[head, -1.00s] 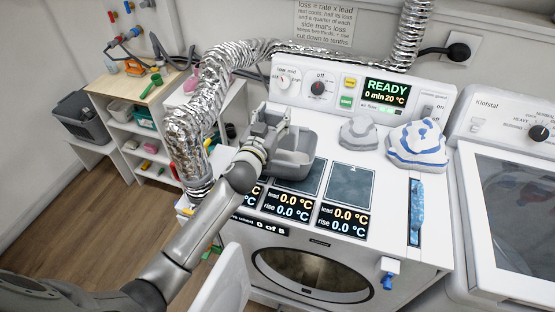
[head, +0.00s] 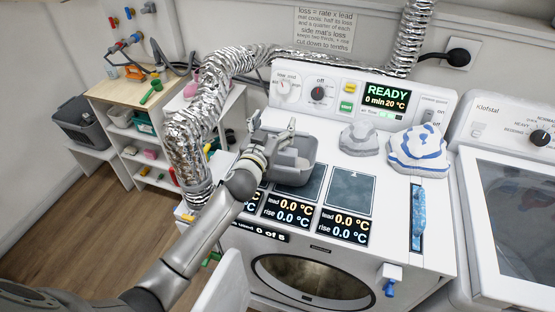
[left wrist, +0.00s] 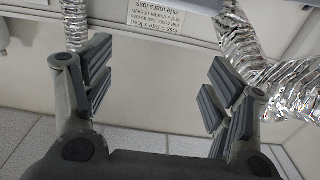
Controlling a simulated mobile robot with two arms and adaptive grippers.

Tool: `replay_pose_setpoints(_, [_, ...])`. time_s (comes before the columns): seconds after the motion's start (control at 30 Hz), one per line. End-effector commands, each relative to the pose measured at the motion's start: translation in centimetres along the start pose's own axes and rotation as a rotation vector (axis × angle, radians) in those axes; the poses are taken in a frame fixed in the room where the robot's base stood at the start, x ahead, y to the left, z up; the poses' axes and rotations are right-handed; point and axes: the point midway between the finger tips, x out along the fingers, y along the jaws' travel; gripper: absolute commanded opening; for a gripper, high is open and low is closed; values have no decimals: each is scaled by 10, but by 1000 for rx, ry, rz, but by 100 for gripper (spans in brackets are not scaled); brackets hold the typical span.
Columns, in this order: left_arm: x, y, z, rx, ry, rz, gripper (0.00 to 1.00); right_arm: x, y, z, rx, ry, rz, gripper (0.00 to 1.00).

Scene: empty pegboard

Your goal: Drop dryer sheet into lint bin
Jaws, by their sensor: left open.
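No dryer sheet can be made out in these views. A grey open tub (head: 300,172) stands on the dryer top at its left part; I cannot tell whether it is the lint bin. A dark grey bin (head: 78,128) also stands far left on a low white shelf. My left gripper (head: 272,134) is at the tub's back left, partly covering it. In the left wrist view my left gripper (left wrist: 160,80) is open, with nothing between its fingers. The tub does not show in that view. My right gripper is not in view.
The white dryer (head: 435,245) has dark panels (head: 348,190) on top, a grey folded cloth (head: 358,138) and a blue-striped cloth (head: 418,150). A foil duct (head: 187,150) rises left of it. A washer (head: 515,215) stands right. Shelves (head: 150,130) stand behind left.

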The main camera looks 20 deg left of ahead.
Motion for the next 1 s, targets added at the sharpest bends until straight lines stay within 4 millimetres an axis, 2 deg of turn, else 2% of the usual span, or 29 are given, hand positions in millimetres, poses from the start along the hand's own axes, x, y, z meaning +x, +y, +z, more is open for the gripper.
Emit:
replay_pose_setpoints(0.17, [-13,0,1,0,-1,0,78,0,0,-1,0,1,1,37])
replay_pose_setpoints(0.5, [-78,0,1,-2,-3,0,78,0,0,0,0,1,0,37])
replay_pose_setpoints(0.7, [-106,0,1,-1,-2,0,78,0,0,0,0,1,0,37])
replay_pose_setpoints(1.0, [-120,0,0,-1,1,0,78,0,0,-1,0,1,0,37])
